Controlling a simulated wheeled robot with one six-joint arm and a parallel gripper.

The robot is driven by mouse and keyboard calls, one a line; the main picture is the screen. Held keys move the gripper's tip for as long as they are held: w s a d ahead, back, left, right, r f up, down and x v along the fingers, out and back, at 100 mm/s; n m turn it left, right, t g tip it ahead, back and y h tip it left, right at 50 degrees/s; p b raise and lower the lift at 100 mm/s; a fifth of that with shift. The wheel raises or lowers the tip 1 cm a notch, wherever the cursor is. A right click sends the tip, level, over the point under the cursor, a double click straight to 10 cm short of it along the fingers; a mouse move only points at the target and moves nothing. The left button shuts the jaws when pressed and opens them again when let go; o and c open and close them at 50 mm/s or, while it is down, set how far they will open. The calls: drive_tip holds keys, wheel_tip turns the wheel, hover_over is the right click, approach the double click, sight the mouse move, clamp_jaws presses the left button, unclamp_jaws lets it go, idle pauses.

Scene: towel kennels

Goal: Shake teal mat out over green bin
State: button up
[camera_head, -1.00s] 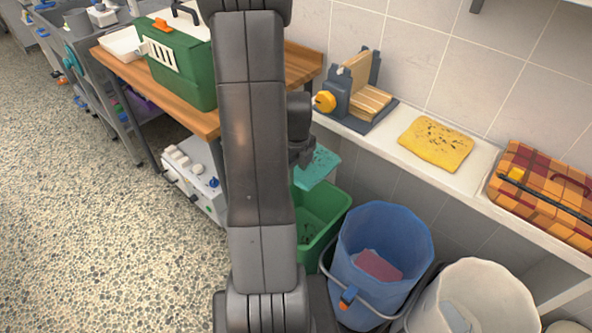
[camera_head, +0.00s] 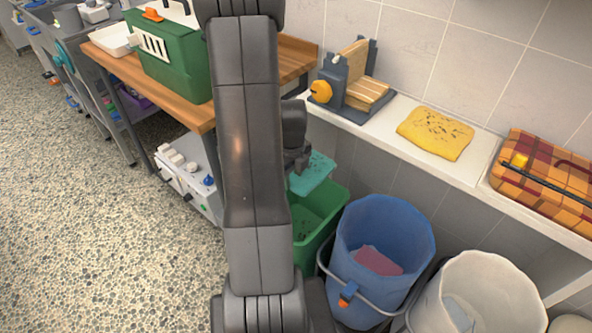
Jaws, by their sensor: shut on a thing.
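The teal mat (camera_head: 314,174) with dark specks hangs in the air, tilted, over the green bin (camera_head: 334,198). My gripper (camera_head: 297,168) is shut on the mat's left edge; my own arm hides part of the gripper and the bin's left side. Dark bits (camera_head: 303,226) show inside the green bin.
A blue bucket (camera_head: 385,218) with a pink cloth stands right of the green bin, and a pale bucket (camera_head: 497,268) beside it. Open floor lies left.

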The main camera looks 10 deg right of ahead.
wheel_tip(320, 180, up, 7)
drive_tip(key=p, duration=0.5)
wheel_tip(320, 180, down, 8)
drive_tip(key=b, duration=0.6)
drive_tip(key=shift+r, duration=0.25)
drive_tip(key=shift+r+p, duration=2.65)
drive_tip(key=shift+r, duration=1.2)
drive_tip(key=shift+f+b, duration=3.2)
drive_tip(key=shift+f, duration=0.65)
drive_tip(key=shift+r, duration=0.2)
